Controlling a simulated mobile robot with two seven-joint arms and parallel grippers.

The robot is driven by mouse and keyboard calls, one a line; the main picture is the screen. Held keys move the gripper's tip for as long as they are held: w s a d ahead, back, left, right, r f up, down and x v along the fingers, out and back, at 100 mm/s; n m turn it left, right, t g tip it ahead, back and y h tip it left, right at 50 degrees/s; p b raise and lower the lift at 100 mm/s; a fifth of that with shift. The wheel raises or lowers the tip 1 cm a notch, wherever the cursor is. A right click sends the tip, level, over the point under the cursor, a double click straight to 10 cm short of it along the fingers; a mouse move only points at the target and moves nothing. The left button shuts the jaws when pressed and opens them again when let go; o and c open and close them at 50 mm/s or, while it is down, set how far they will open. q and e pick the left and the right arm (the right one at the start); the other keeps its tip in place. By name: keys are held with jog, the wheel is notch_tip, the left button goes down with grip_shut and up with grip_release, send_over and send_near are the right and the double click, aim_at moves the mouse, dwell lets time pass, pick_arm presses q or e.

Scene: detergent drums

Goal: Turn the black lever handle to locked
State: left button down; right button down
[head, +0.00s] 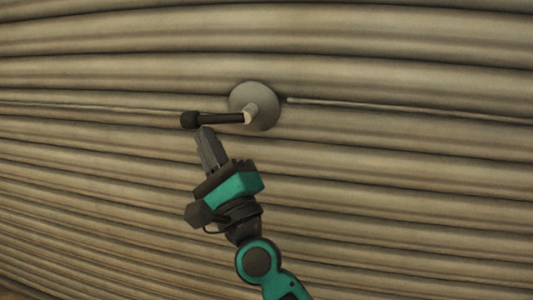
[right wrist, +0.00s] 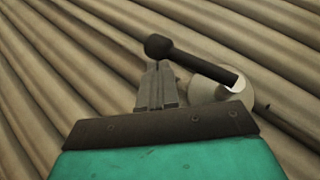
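The black lever handle (head: 218,118) lies nearly level in the head view, its round knob (head: 190,120) at the left end. Its right end joins a light stub on a round grey disc (head: 240,98) on the ribbed wall. My right gripper (head: 204,130) is just below the lever near the knob, fingers close together with nothing seen between them. In the right wrist view, the fingertips (right wrist: 160,66) are by the lever (right wrist: 205,65), just under its knob (right wrist: 158,47). I cannot tell if they touch it. My left gripper is not in view.
A ribbed beige wall (head: 400,60) fills the background. A thin pale seam (head: 400,108) runs across it at the height of the disc. The wall around the lever is otherwise clear of objects.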

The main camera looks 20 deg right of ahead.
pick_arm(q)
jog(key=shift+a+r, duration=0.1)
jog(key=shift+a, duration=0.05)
pick_arm(e)
jog(key=shift+w+a+r, duration=0.1)
jog(key=shift+a+r, duration=0.1)
jog(key=shift+r, duration=0.2)
pick_arm(q)
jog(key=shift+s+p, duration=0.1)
jog(key=shift+p, duration=0.2)
pick_arm(e)
jog(key=shift+r, duration=0.1)
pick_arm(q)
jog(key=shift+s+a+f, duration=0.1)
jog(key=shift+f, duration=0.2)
